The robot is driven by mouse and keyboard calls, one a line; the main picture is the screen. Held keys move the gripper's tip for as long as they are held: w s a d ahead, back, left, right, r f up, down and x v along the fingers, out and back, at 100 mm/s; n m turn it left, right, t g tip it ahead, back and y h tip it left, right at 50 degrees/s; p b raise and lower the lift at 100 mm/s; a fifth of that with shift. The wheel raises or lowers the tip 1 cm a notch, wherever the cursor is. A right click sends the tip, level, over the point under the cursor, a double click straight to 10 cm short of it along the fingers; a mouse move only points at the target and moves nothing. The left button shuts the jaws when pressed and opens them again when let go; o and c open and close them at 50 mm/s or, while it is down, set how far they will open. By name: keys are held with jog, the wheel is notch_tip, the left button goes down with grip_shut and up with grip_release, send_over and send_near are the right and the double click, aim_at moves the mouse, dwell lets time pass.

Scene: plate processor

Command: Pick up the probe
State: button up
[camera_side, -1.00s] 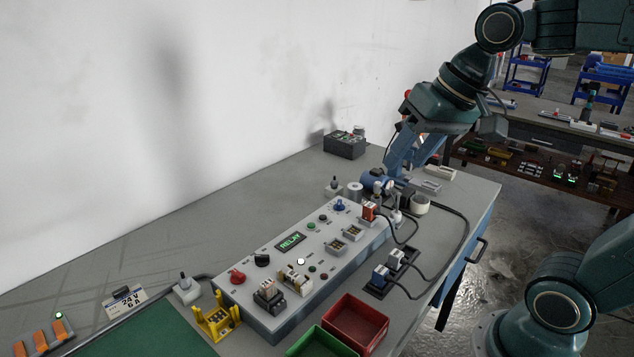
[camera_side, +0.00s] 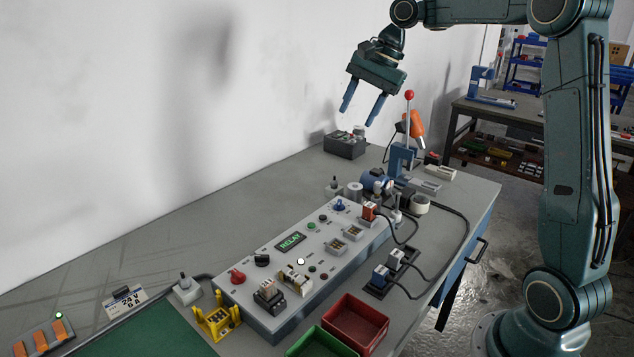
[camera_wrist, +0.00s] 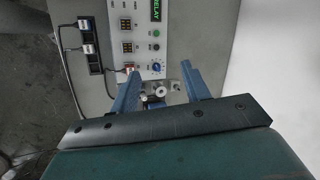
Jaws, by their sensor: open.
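My gripper (camera_side: 359,115) is open and empty, high above the back of the bench, its two blue fingers pointing down. In the wrist view its fingers (camera_wrist: 159,70) are spread apart with nothing between them. No part is clearly marked as the probe. Corded blue-and-white plugs (camera_side: 388,266) sit in a black holder to the right of the grey panel (camera_side: 325,271); they show at the upper left of the wrist view (camera_wrist: 86,36). A red corded plug (camera_side: 369,211) stands at the panel's far end, also in the wrist view (camera_wrist: 129,69).
A lever press (camera_side: 401,158) with a red knob and an orange tool (camera_side: 415,125) stand at the back right. A dark box (camera_side: 345,146) is near the wall. Red (camera_side: 386,323) and green bins sit in front.

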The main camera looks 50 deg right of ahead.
jog(key=w+d+f+m, duration=0.2)
jog(key=d+f+m, duration=0.35)
jog(key=d, duration=0.55)
jog(key=m+g+y, duration=0.1)
jog(key=m, duration=0.3)
send_near(380, 182)
notch_tip(380, 182, up, 3)
jog(key=d, duration=0.1)
jog(key=shift+s+d+f, duration=0.15)
jog(key=shift+s+d, duration=0.05)
jog(key=shift+s, duration=0.05)
jog(key=shift+a, duration=0.1)
jog(key=x, duration=0.8)
jog(key=shift+f, duration=0.3)
jog(key=shift+a, duration=0.1)
jog(key=shift+x, duration=2.6)
